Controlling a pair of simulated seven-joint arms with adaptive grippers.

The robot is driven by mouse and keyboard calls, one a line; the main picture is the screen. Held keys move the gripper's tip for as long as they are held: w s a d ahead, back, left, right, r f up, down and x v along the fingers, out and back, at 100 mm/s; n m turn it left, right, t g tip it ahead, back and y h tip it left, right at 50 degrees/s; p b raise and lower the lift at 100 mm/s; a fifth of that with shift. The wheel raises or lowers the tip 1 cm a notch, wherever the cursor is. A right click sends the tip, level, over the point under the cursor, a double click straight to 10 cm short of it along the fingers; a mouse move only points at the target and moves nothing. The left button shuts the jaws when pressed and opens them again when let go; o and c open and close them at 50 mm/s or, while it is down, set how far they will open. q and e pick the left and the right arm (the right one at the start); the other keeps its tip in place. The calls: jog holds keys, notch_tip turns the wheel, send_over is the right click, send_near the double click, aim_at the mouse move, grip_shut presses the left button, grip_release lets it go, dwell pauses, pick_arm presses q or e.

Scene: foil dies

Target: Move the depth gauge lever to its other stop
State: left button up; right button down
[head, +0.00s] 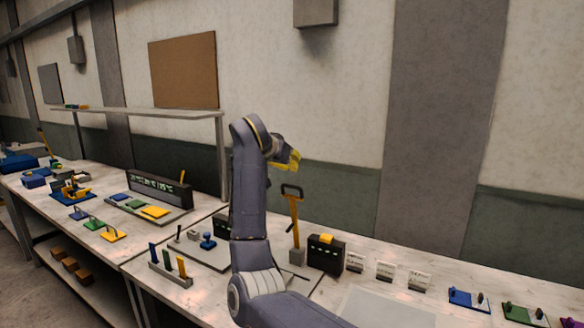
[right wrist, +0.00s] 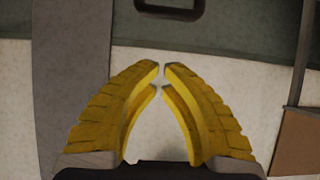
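A tall yellow-orange lever (head: 295,222) with a dark loop handle on top stands nearly upright from a grey block on the bench in the head view. No label shows that it is the depth gauge lever. Part of a dark loop handle also shows at the top edge of the right wrist view (right wrist: 170,13). My right gripper (head: 292,160) is raised above and slightly left of the handle, apart from it. In the right wrist view its yellow fingertips (right wrist: 161,68) almost meet, with nothing between them. My left gripper is not in view.
A black box (head: 325,254) with an orange top part stands right of the lever. Small white-faced cards or blocks (head: 386,270) and a blue plate (head: 468,298) lie farther right. A rack (head: 171,272) of coloured handles is left of my arm. The wall rises behind.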

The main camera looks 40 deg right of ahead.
aim_at(294, 196)
jog(key=x, duration=0.8)
jog(key=shift+s+a+f, duration=0.2)
jog(key=shift+s+a, duration=0.1)
jog(key=shift+a, duration=0.3)
jog(key=shift+s+a+f, duration=0.25)
jog(key=shift+a, duration=0.35)
jog(key=shift+s+a+f, duration=0.2)
jog(key=shift+s+a, duration=0.1)
jog(key=shift+a, duration=0.3)
jog(key=shift+a, duration=0.15)
